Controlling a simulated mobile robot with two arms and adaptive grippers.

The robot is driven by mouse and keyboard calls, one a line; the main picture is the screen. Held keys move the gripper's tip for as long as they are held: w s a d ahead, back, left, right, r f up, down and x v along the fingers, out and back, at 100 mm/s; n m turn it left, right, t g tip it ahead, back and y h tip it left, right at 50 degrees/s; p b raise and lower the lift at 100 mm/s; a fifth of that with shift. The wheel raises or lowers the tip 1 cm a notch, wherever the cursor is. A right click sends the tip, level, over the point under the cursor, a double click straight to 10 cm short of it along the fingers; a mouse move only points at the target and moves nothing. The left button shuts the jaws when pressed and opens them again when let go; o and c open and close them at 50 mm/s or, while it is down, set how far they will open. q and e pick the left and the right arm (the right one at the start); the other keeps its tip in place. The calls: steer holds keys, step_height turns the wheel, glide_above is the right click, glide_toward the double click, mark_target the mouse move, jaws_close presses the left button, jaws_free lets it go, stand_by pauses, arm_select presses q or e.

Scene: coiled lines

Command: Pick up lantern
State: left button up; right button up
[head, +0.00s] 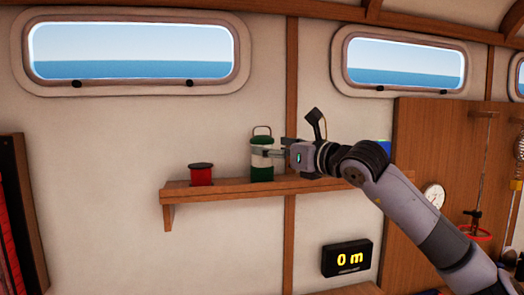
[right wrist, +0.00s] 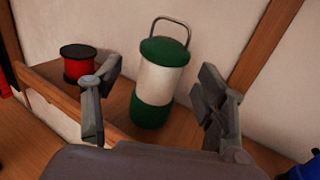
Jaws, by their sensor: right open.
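The lantern (head: 262,160) is green and white with a wire handle on top, and it stands upright on the wooden wall shelf (head: 230,188). My right gripper (head: 277,153) is level with it, coming from the right. My left gripper does not show.
A red spool (head: 202,174) with black ends stands on the shelf left of the lantern, and it also shows in the right wrist view (right wrist: 78,66). A blue object (head: 384,147) is partly hidden behind my right arm. A "0 m" display (head: 347,259) is below the shelf.

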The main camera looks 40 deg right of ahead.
mark_target(270, 146)
steer(key=shift+w+d+r+p, duration=0.1)
steer(key=shift+w+d+p, duration=0.1)
steer(key=shift+w+p, duration=1.05)
steer(key=shift+w+d+r+p, duration=0.1)
steer(key=shift+w+d+p, duration=0.05)
steer(key=shift+w+p, duration=1)
steer(key=shift+w+a+f, duration=0.1)
steer(key=shift+w+f, duration=0.1)
steer(key=shift+w, duration=0.05)
steer(key=shift+c, duration=0.2)
steer(key=c, duration=1.3)
